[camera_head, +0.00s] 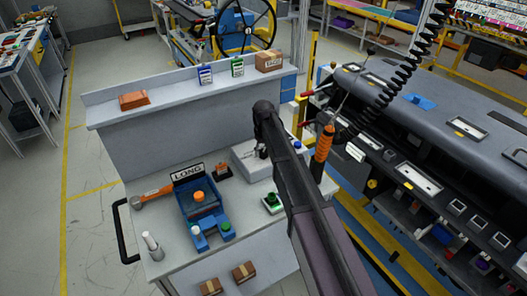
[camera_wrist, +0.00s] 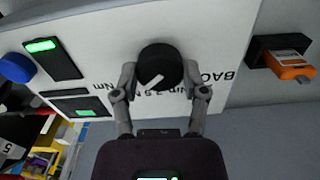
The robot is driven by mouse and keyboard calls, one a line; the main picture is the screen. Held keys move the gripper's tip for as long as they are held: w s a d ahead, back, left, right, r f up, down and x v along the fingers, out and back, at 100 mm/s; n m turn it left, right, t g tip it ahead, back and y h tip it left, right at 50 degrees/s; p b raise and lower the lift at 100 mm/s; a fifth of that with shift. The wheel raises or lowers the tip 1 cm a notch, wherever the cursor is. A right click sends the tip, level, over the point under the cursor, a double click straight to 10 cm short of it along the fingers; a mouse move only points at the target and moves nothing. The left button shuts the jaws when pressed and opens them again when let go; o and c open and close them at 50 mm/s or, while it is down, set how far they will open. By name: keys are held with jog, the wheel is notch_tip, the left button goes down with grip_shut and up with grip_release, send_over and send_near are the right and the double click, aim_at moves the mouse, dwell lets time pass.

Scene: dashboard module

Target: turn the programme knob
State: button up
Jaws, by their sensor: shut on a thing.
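The programme knob (camera_wrist: 160,65) is round and black with a white pointer mark, on a pale panel with printed lettering in the wrist view. The mark slants across its lower part. My gripper (camera_wrist: 160,82) has one finger on each side of the knob and is shut on it. In the head view my gripper (camera_head: 261,151) reaches down to a light grey box (camera_head: 242,160) on the workbench. The knob is hidden there by my arm.
The panel has a green-lit display (camera_wrist: 41,45) and a blue button (camera_wrist: 16,67). An orange item in a black holder (camera_wrist: 285,58) stands close on the right.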

jog(key=shift+s+m, duration=0.1)
jog(key=shift+m, duration=1)
jog(key=o, duration=1.2)
jog(key=shift+f, duration=0.15)
jog(key=shift+c, duration=0.2)
jog(key=shift+n, duration=0.3)
